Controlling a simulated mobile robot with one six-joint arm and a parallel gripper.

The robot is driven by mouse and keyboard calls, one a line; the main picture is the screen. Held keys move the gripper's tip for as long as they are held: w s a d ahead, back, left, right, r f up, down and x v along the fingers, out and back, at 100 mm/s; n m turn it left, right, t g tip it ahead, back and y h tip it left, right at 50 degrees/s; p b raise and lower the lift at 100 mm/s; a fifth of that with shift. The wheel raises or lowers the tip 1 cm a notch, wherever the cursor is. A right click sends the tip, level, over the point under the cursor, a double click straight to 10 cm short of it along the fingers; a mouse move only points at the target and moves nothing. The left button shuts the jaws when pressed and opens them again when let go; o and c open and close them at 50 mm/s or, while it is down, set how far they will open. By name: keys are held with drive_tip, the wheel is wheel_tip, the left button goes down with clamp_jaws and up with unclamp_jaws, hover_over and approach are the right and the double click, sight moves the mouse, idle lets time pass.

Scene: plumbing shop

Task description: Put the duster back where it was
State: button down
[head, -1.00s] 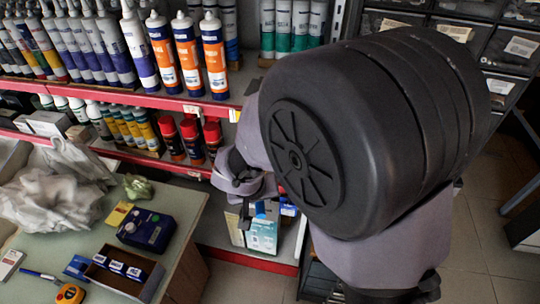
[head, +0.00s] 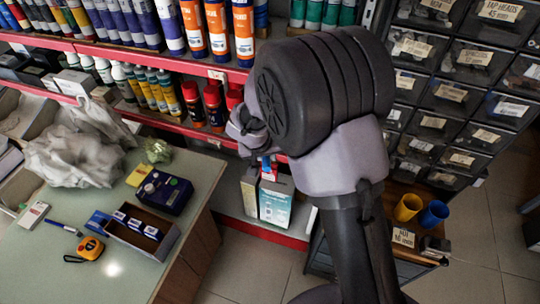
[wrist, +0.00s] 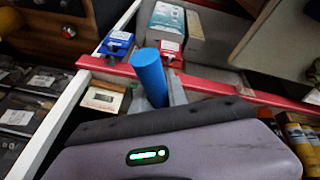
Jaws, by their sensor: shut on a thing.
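My gripper (head: 250,140) is in front of the red-edged shelves in the head view, partly hidden by my own arm. It is shut on a blue cylindrical piece, which looks like the duster's handle (wrist: 149,72) in the wrist view. A small blue part of it shows just below the gripper in the head view (head: 265,164). The rest of the duster is hidden, and I cannot make out its head. The gripper is above and in front of boxes on the low shelf.
A teal and white box (head: 275,205) stands on the low shelf. Bottles and cans (head: 190,102) fill the shelf above. The counter (head: 120,270) at left holds a crumpled bag (head: 75,155), a tape measure (head: 88,249) and an open box. Labelled drawers (head: 455,95) and a yellow cup (head: 407,207) are at right.

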drive_tip(key=b+x, duration=0.1)
drive_tip(key=x, duration=0.3)
drive_tip(key=shift+w+b, duration=0.3)
drive_tip(key=shift+b, duration=0.05)
drive_tip(key=shift+f, duration=0.2)
drive_tip(key=c, duration=1.3)
unclamp_jaws()
